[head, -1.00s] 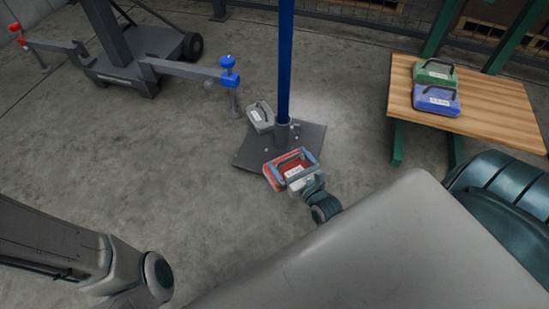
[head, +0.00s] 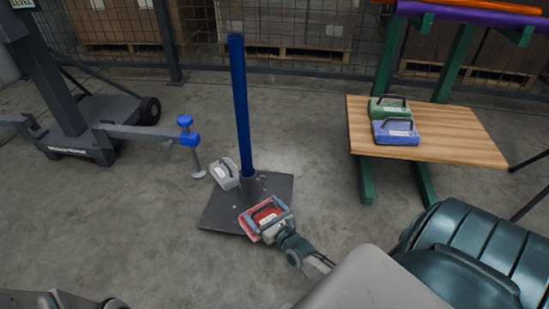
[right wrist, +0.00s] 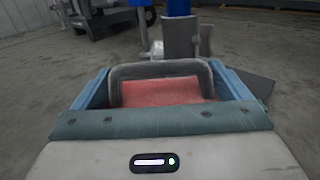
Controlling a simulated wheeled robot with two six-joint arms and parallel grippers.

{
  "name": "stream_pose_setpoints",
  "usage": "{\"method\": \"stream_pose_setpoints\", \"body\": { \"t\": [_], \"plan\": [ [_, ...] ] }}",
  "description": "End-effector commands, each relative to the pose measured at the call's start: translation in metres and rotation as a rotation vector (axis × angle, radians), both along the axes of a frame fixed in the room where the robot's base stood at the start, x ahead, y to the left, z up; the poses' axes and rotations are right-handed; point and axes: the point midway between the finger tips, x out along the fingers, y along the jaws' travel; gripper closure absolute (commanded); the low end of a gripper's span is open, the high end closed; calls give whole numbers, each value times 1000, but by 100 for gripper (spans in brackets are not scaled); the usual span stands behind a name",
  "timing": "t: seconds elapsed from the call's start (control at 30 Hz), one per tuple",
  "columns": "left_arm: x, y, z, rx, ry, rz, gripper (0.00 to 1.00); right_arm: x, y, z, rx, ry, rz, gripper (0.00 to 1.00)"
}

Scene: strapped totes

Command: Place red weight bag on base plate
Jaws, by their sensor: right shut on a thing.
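The red weight bag (head: 263,216) is in my right gripper (head: 265,213), over the near right part of the dark base plate (head: 222,213). In the right wrist view, the blue fingers stand on both sides of the red bag (right wrist: 160,92), with its dark handle arching up between them. I cannot tell whether the bag touches the plate. A blue post (head: 240,110) rises from a socket on the plate. A grey weight bag (head: 224,176) sits at the plate's far left edge. My left gripper is out of view.
A wooden table (head: 440,145) with green legs stands at right, holding a green bag (head: 388,111) and a blue bag (head: 396,133). A wheeled stand (head: 90,120) with a blue-knobbed leg (head: 190,140) is at left. The concrete floor left of the plate is clear.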

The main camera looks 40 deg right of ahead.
Motion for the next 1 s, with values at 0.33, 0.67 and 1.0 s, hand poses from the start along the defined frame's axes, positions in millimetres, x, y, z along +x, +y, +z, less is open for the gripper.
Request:
{"method": "stream_pose_setpoints", "body": {
  "t": [0.33, 0.67, 1.0],
  "plan": [
    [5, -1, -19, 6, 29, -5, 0, 60, 5, -3, -1, -10, 0, 75],
    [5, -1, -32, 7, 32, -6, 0, 65, 6, -20, -3, -8, 1, 75],
    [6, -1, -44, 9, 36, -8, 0, 65, 6, -37, -3, -9, 1, 75]
  ]
}}
